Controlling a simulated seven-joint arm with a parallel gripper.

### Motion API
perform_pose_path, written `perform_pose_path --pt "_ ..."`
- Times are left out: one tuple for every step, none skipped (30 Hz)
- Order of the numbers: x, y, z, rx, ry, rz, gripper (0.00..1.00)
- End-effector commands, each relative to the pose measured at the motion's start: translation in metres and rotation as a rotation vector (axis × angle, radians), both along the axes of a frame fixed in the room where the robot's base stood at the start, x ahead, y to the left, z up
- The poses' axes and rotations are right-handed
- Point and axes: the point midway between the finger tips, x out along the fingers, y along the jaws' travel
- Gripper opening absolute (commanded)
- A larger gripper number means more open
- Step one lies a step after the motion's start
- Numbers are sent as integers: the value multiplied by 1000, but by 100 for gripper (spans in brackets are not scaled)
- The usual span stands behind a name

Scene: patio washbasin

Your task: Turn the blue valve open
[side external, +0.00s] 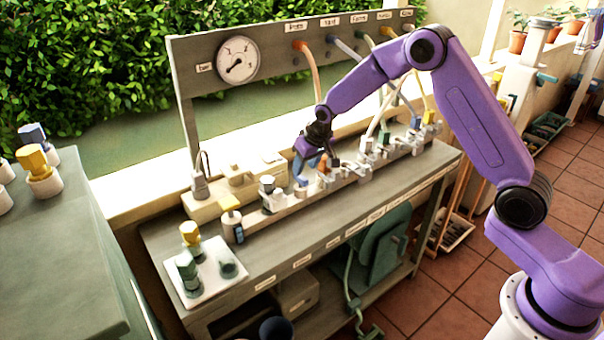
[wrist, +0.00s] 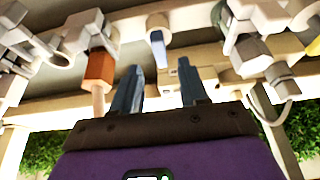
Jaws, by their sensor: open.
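The valve with the blue handle (wrist: 157,48) shows in the wrist view just beyond and between my fingertips, on a pale pipe fitting. In the side view a small blue part (side external: 301,182) on the bench manifold, just below my fingers, appears to be the same valve. My gripper (side external: 322,162) is over the middle of the manifold, pointing down. In the wrist view my gripper (wrist: 160,72) has its two dark fingers spread, with nothing held between them. I cannot tell whether a finger touches the handle.
An orange handle (wrist: 100,68) is close beside my left finger in the wrist view. Grey fittings (wrist: 252,55) crowd the right. The bench (side external: 290,245) has a white tray (side external: 207,273) with bottles at its left end. A gauge board (side external: 238,60) with hoses stands behind.

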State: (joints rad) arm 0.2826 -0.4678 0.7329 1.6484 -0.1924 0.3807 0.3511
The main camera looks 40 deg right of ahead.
Motion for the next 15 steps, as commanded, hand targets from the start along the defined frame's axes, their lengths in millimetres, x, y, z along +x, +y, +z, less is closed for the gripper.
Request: perform_pose_path --pt "3 0 -9 0 2 0 44" --pt "5 0 -13 0 1 0 44" --pt "6 0 -18 0 3 0 44" --pt "8 0 -21 0 2 0 44" --pt "10 0 -25 0 1 0 44" --pt "11 0 -29 0 1 0 44" --pt "13 0 -31 0 0 0 44" --pt "14 0 -33 0 0 1 44" --pt "15 0 -36 0 0 1 44" --pt "16 0 -38 0 -1 1 44" --pt "16 0 -39 0 -1 1 44" --pt "17 0 -41 0 0 1 44" --pt "17 0 -42 0 0 1 44" --pt "17 0 -42 0 0 1 44" --pt "18 0 -43 0 -1 1 44"
